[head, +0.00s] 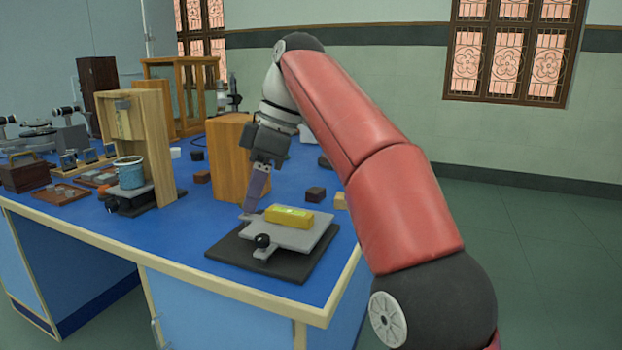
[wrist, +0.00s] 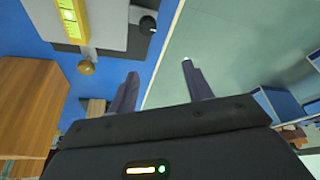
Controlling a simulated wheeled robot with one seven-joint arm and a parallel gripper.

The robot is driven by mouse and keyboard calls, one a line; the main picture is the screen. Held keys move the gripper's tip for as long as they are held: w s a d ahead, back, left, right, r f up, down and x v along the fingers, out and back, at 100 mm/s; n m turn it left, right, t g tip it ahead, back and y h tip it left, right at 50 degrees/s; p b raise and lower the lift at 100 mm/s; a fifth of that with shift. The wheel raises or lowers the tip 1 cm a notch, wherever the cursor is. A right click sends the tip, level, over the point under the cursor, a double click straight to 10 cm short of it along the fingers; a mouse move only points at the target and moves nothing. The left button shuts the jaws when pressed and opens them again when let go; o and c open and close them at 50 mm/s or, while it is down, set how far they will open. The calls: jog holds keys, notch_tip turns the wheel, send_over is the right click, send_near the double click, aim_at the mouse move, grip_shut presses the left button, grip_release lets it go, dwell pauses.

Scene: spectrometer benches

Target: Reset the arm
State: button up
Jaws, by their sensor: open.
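My red arm reaches over the blue bench from the right in the head view. My gripper (head: 250,207) points down, its fingertips beside the left edge of a grey platform (head: 318,232). In the wrist view my gripper (wrist: 158,68) has its two fingers apart, with nothing between them. A yellow spirit level (head: 289,217) lies on the platform, and it also shows at the top left of the wrist view (wrist: 72,22). The platform has a dark knob (head: 262,241) and stands on a dark base plate (head: 235,251).
A wooden block (head: 230,160) stands close behind my gripper. A wooden stand (head: 155,130) with a blue beaker (head: 130,172) is to the left. Small dark blocks (head: 315,194) lie behind the platform. The bench's front edge (head: 300,308) is near.

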jog(key=shift+s+d+m, duration=0.2)
jog(key=shift+d+m, duration=0.2)
jog(key=shift+d, duration=0.05)
jog(key=s+d+f+m+t+h, duration=0.4)
jog(key=s+d+f+m+t, duration=0.2)
jog(key=s+d+f+m, duration=1.2)
jog(key=s+d+f, duration=0.2)
jog(key=d+f, duration=0.3)
jog(key=shift+s+d+f, duration=0.25)
jog(key=shift+s+f, duration=0.05)
jog(key=shift+s, duration=0.05)
